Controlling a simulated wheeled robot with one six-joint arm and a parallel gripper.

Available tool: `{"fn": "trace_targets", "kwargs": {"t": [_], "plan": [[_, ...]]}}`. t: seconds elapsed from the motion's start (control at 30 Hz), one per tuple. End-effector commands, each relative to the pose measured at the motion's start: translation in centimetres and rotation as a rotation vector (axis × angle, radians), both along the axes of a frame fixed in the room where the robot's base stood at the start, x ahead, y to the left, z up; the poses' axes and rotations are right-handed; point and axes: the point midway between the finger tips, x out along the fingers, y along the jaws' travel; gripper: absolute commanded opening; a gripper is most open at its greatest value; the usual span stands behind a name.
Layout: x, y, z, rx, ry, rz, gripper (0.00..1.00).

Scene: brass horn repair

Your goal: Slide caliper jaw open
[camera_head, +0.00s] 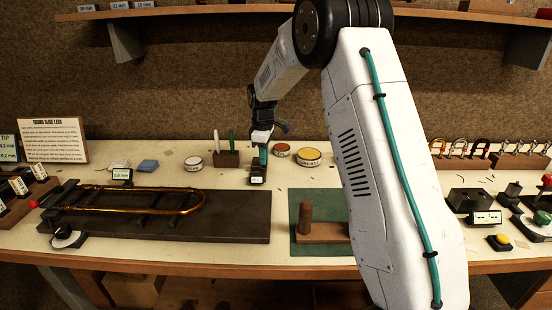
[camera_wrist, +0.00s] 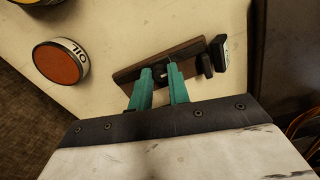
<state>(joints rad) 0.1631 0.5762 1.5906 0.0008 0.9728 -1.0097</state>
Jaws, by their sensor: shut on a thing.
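The caliper (camera_wrist: 188,52) is a dark brown bar on the pale bench top, lying at a slant in the wrist view. Dark upright pieces and a small light-faced display (camera_wrist: 222,50) stand at its right end. In the head view its small lit readout (camera_head: 257,180) shows just below my gripper (camera_head: 263,158). My gripper's teal fingers (camera_wrist: 160,72) reach down over the left part of the bar. They are closed around a small dark part, which looks like the caliper's sliding jaw. The fingers hide much of that part, and the jaw gap cannot be made out.
A red-topped oil tin (camera_wrist: 60,62) stands left of the caliper in the wrist view. A brass slide (camera_head: 130,198) lies on a dark board (camera_head: 235,228) in front.

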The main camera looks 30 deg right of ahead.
Motion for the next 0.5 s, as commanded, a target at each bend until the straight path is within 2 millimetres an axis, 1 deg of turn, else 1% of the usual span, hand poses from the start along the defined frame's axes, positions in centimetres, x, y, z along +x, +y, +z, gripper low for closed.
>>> {"fn": "trace_targets", "kwargs": {"t": [0.03,0.1,0.33,0.37,0.4,0.43,0.5], "plan": [[0.49,0.58,-0.04,-0.001,0.002,0.010,0.00],[0.77,0.99,-0.05,0.000,0.003,0.016,0.00],[0.76,1.07,-0.05,-0.001,0.003,0.017,0.00],[0.76,1.07,-0.05,-0.001,0.003,0.017,0.20],[0.76,1.07,-0.04,-0.001,0.003,0.017,0.32],[0.76,1.07,-0.04,0.000,0.003,0.017,0.40],[0.76,1.08,-0.04,0.000,0.003,0.017,0.40]]}}
